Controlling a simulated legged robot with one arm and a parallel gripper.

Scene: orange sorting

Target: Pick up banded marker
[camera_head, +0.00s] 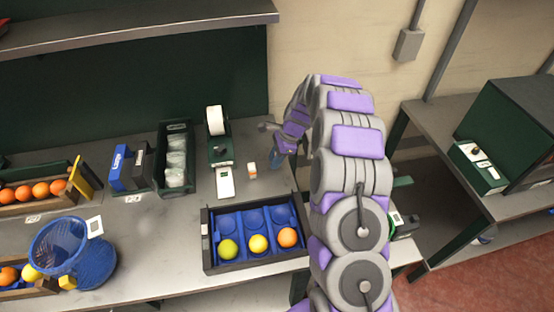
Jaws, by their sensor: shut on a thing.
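My arm arches over the bench, and my gripper (279,157) points down over the grey bench top, right of the label printer. It is small and partly hidden by my own arm links. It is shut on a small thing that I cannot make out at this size. I cannot clearly identify the banded marker. A small white piece with an orange band (252,170) stands just left of my gripper, with a gap between them.
A black tray (207,247) with blue cups holds two yellow-green balls and an orange one in front. The printer (222,152), a bin of packets (174,184) and a blue mesh basket (97,268) stand to the left. A shelf (140,31) overhangs the back.

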